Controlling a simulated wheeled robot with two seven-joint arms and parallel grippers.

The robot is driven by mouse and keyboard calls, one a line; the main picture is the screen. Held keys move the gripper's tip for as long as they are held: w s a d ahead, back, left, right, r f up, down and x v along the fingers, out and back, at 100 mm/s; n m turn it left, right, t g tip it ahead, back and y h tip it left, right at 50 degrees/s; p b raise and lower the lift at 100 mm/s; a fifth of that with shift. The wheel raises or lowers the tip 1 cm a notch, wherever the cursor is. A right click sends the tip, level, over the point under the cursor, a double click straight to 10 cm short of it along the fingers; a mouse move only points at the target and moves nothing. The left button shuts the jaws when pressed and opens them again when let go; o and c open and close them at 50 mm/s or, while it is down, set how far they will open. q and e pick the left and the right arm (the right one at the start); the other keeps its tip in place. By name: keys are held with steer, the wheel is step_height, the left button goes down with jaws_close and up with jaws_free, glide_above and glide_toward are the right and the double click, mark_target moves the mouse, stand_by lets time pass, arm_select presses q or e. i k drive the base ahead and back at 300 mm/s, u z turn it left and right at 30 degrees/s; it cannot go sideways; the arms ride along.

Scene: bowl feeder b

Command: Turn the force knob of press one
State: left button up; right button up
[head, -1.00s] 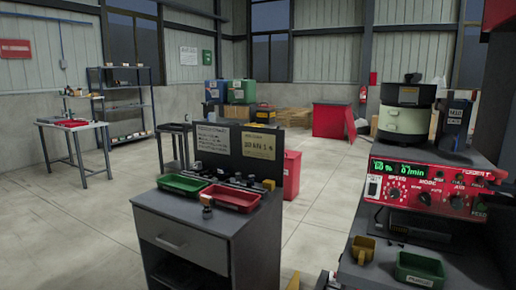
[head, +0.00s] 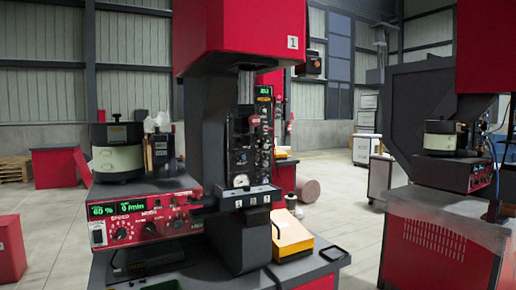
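Press one (head: 215,130) stands in the middle of the head view, with a red head marked "1" (head: 293,42) and a dark column. A dark control panel (head: 248,145) on its front carries a small green display (head: 263,93), several small knobs and a round gauge (head: 241,181). The knobs are too small to tell which one is the force knob. Neither of my grippers shows in the head view.
A red feeder control box (head: 145,215) with a bowl feeder (head: 117,150) stands left of the press. A yellow-orange box (head: 292,238) lies right of the column. A second red-and-dark machine (head: 440,235) stands at the right. Open floor (head: 345,205) lies between them.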

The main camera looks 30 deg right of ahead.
mark_target(264, 146)
steer(key=z, duration=2.65)
steer(key=i, duration=1.75)
steer(key=u, duration=3.25)
